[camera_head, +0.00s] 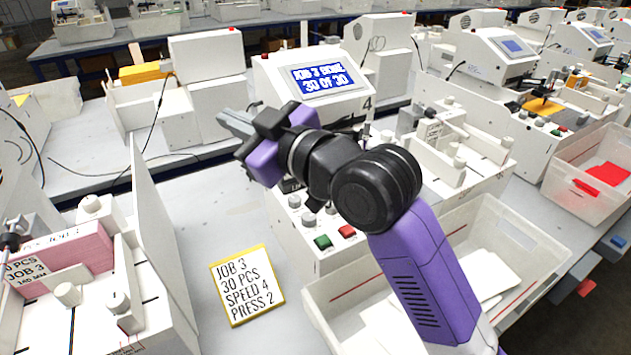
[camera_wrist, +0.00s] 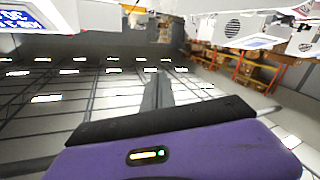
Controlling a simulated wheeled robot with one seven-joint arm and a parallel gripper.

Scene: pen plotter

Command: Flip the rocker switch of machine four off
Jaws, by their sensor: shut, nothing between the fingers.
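Machine four (camera_head: 283,80) is a white unit with the number 4 on its front and a blue screen (camera_head: 325,79) that appears to read "JOB 3 DONE 30 OF 30". My gripper (camera_head: 228,120) is shut and empty, to the left of the screen, in front of the machine's left side, pointing left. In the wrist view its closed fingers (camera_wrist: 158,92) point away from the camera, with nothing between them. I cannot make out the rocker switch in either view; my arm covers part of the machine's front.
Below my arm are a green button (camera_head: 322,241), a red button (camera_head: 347,231) and grey knobs. A yellow-edged card (camera_head: 246,285) lies on the table. A clear bin (camera_head: 545,245) stands at right. A white upright panel (camera_head: 160,240) and pink paper stack (camera_head: 75,255) are at left.

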